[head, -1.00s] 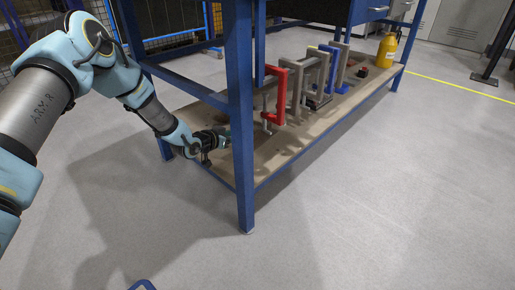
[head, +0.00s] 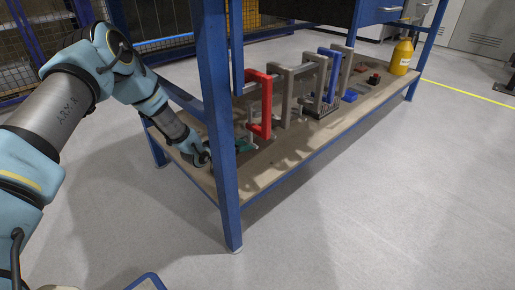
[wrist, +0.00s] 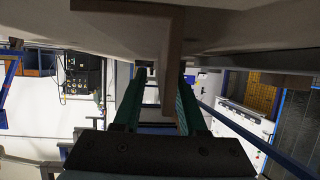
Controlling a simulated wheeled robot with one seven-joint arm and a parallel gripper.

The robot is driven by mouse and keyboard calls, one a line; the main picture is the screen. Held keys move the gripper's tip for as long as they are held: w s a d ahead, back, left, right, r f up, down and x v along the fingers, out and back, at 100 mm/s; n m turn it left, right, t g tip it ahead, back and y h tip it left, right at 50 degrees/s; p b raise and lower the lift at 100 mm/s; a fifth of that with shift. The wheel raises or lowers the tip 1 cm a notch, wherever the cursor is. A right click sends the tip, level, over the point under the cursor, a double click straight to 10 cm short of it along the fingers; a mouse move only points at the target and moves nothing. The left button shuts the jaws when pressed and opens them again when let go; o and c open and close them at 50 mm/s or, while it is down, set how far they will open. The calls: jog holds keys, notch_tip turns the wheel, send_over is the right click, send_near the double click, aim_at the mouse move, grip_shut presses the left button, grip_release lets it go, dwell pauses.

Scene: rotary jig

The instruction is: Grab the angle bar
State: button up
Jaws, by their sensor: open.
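In the wrist view, a brown-grey L-shaped bar (wrist: 172,45), which looks like the angle bar, comes down from the upper edge between my two green fingers. My gripper (wrist: 160,80) is open, with a finger on each side of the bar's lower end. I cannot tell whether either finger touches it. In the head view my gripper (head: 243,145) is low over the wooden shelf, partly hidden by a blue table leg. I cannot pick out for sure which piece there is the angle bar.
The blue table leg (head: 220,130) stands close in front of my gripper. A red frame (head: 258,105), grey frames (head: 285,95) and a blue frame (head: 333,78) stand along the shelf (head: 300,148). A yellow bottle (head: 402,57) stands at its far end. The front floor is clear.

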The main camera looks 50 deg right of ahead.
grip_shut()
dwell(0.3)
jog(key=shift+d+r, duration=0.1)
dwell(1.0)
